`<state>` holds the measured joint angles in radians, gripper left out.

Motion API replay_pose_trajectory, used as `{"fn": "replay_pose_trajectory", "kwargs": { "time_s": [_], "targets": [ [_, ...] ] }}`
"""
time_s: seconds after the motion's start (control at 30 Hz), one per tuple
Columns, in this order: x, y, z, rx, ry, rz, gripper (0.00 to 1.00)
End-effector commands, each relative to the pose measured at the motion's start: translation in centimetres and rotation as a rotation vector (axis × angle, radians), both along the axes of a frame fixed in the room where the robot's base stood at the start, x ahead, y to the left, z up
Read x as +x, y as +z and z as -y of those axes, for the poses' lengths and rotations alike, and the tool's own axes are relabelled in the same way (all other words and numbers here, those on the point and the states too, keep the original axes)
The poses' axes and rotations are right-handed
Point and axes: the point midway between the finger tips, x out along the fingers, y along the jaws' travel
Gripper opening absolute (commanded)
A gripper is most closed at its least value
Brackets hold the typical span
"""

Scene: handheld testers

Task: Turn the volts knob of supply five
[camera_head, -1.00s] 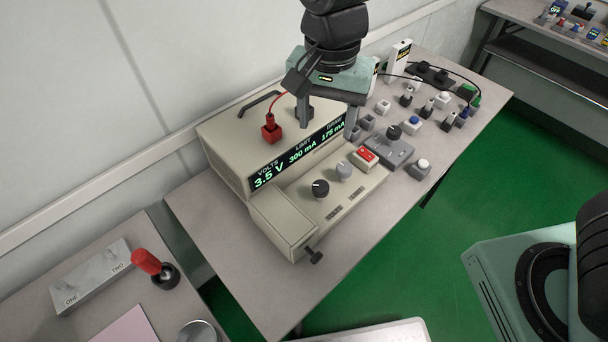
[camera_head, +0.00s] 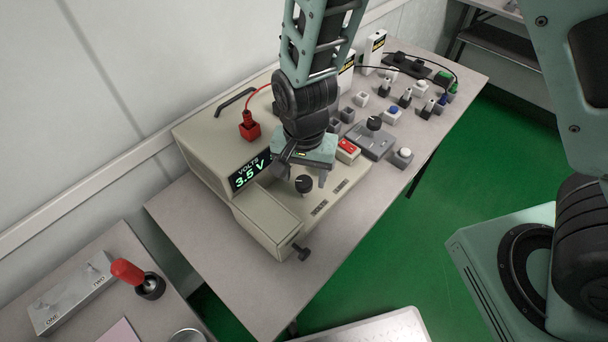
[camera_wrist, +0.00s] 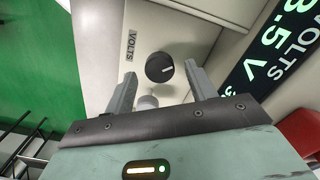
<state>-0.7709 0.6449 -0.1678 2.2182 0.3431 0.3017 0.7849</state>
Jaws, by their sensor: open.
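The power supply (camera_head: 205,150) is a beige box on the bench, its display reading VOLTS 3.5 V. The black volts knob (camera_head: 304,184) with a white pointer line sits on its low front panel. In the wrist view the volts knob (camera_wrist: 160,67) lies just beyond and between the fingertips, beside a VOLTS label (camera_wrist: 131,45). A grey knob (camera_wrist: 148,101) shows between the fingers, nearer the palm. My gripper (camera_head: 302,180) is open, pointing down over the panel; the wrist view also shows my gripper (camera_wrist: 162,75) with both fingers apart and nothing held.
A red plug (camera_head: 249,127) with a cable stands on the supply's top. A red switch (camera_head: 348,147), a grey box with a black knob (camera_head: 374,124) and several small switches lie to the right. A black clamp screw (camera_head: 301,252) sticks out at the front.

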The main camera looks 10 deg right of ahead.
Motion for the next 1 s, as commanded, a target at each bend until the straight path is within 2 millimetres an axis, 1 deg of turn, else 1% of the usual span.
{"fn": "replay_pose_trajectory", "kwargs": {
  "time_s": [0.1,0.4,0.47,0.5,0.57,0.83,1.0],
  "targets": [
    [-0.03,-0.73,0.00,0.000,0.001,-0.001,0.56],
    [0.00,-0.86,-0.02,0.001,0.000,0.000,0.56],
    [-0.01,-0.86,-0.03,0.001,0.000,0.000,0.39],
    [-0.01,-0.85,-0.03,0.001,0.000,0.000,0.28],
    [-0.01,-0.85,-0.03,0.001,0.000,0.000,0.11],
    [0.00,-0.81,-0.01,0.000,0.013,0.000,0.11],
    [0.01,-0.77,0.00,0.001,0.067,0.000,0.11]
  ]
}}
